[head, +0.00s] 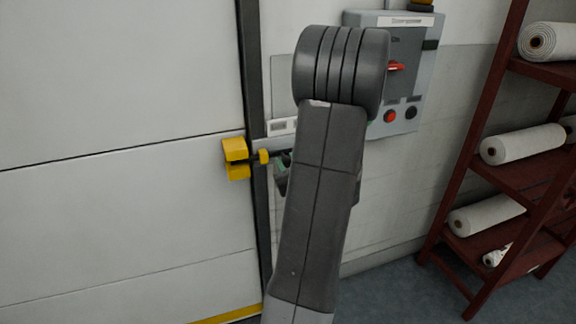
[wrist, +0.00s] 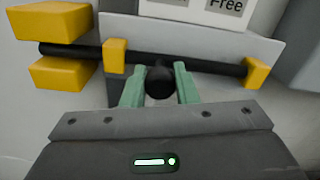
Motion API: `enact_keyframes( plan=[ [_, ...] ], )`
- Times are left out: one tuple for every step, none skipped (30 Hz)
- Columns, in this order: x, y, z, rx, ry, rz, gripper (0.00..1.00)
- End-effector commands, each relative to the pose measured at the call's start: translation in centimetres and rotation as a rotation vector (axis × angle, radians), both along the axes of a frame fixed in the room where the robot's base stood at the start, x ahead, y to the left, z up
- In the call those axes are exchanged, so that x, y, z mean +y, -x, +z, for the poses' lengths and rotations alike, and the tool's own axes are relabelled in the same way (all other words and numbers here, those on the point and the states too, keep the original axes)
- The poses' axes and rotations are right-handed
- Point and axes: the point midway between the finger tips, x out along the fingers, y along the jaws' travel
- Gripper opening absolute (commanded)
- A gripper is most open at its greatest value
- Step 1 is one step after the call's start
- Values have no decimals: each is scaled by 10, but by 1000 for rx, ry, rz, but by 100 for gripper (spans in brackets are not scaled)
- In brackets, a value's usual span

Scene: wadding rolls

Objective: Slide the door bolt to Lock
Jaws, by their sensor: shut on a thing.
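The black door bolt (wrist: 210,66) runs through two yellow guides, a left one (wrist: 115,56) and a right one (wrist: 257,72). Its left end lies in the gap between the two yellow blocks of the catch (wrist: 62,74). My gripper (wrist: 160,68) has its green fingers on either side of the round black bolt knob (wrist: 160,82) and is shut on it. In the head view the catch (head: 236,150) sits at the edge of the white door (head: 120,210). My arm hides most of the bolt there. A label reading "Free" (wrist: 226,4) is above the bolt's right part; the label left of it is cut off.
A grey control box (head: 408,110) with a red lever and red and black buttons is on the wall right of my arm. A dark red shelf (head: 500,180) with white rolls (head: 520,145) stands at the right. The floor before it is clear.

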Motion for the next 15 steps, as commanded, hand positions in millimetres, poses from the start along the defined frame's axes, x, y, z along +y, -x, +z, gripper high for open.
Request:
enact_keyframes(
  plan=[
    [3,1,-1,4,0,6,0],
    [3,1,-1,4,0,6,0],
    [3,2,-1,4,0,7,0],
    [3,2,-1,4,0,7,0],
    [3,2,-1,4,0,7,0],
    [3,2,-1,4,0,7,32],
    [3,2,-1,4,0,7,38],
    [3,1,-1,4,0,7,44],
    [3,1,-1,4,0,7,48],
    [3,1,-1,4,0,6,48],
    [2,1,-1,4,0,6,48],
    [2,1,-1,3,1,5,48],
    [2,1,-1,3,1,5,48],
    [2,1,-1,3,1,5,48],
    [2,1,-1,3,1,4,48]
  ],
)
